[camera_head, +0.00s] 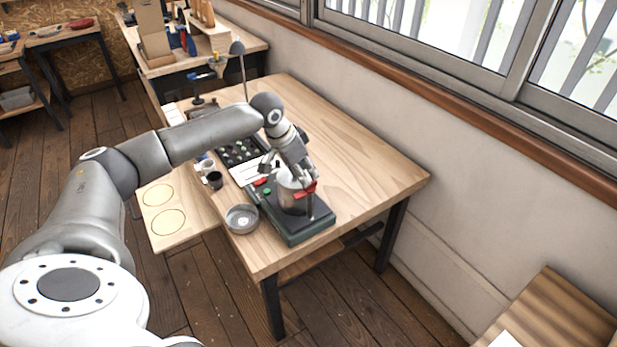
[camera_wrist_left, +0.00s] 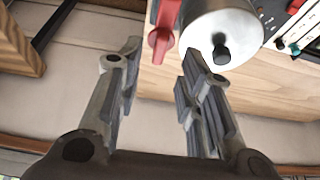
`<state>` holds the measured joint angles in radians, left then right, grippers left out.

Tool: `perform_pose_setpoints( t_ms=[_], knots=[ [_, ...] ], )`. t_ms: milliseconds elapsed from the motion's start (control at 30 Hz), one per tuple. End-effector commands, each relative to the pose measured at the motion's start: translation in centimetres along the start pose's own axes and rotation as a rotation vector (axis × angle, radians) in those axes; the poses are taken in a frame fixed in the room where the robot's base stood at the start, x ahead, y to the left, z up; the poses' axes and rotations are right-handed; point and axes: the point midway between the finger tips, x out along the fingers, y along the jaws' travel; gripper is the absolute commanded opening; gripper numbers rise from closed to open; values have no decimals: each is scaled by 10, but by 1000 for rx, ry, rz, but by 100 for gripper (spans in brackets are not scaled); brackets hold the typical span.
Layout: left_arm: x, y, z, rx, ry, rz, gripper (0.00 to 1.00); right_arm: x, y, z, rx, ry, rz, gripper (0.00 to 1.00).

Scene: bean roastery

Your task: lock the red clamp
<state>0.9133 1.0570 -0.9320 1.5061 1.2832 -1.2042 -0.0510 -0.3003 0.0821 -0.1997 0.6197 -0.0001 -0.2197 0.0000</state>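The red clamp (camera_head: 308,188) is on the right side of a silver metal canister (camera_head: 290,198) that stands on a dark green base unit (camera_head: 303,231). In the left wrist view the red clamp (camera_wrist_left: 162,30) has a rounded lever end beside the canister (camera_wrist_left: 232,32), which has a black knob on it. My left gripper (camera_wrist_left: 158,62) is open and empty; the clamp's lever end appears between and just beyond its fingertips. In the head view the left gripper (camera_head: 298,172) is close above the canister and partly covers it. My right gripper is in neither view.
The wooden table (camera_head: 350,155) is clear on its far right side. A metal bowl (camera_head: 242,218), a dark cup (camera_head: 215,180) and a black tray (camera_head: 238,151) stand left of the unit. A wall with windows runs along the right.

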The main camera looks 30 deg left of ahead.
Motion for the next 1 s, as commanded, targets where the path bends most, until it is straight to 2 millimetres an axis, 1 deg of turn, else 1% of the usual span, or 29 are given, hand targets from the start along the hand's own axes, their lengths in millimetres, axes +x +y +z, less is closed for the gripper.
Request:
perform_pose_setpoints(
  t_ms=[100, 200, 300, 400, 633, 667, 900, 1000],
  knots=[
    [20, 1, 0, 1, -3, 2, 34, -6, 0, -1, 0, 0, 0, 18],
    [32, 0, 0, 0, -2, 1, 34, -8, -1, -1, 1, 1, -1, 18],
    [41, 1, 0, 1, 0, 0, 34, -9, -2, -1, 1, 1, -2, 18],
    [44, 0, 0, 0, 0, -1, 34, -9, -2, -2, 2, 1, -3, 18],
    [45, 0, 0, 1, 0, -1, 34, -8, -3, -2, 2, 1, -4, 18],
    [45, 0, 0, 1, 0, -1, 31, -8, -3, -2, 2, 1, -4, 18],
    [45, 0, 0, 1, 0, -1, 0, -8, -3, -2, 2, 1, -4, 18],
    [45, 0, 0, 1, 0, -1, 0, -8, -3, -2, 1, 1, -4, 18]
  ],
)
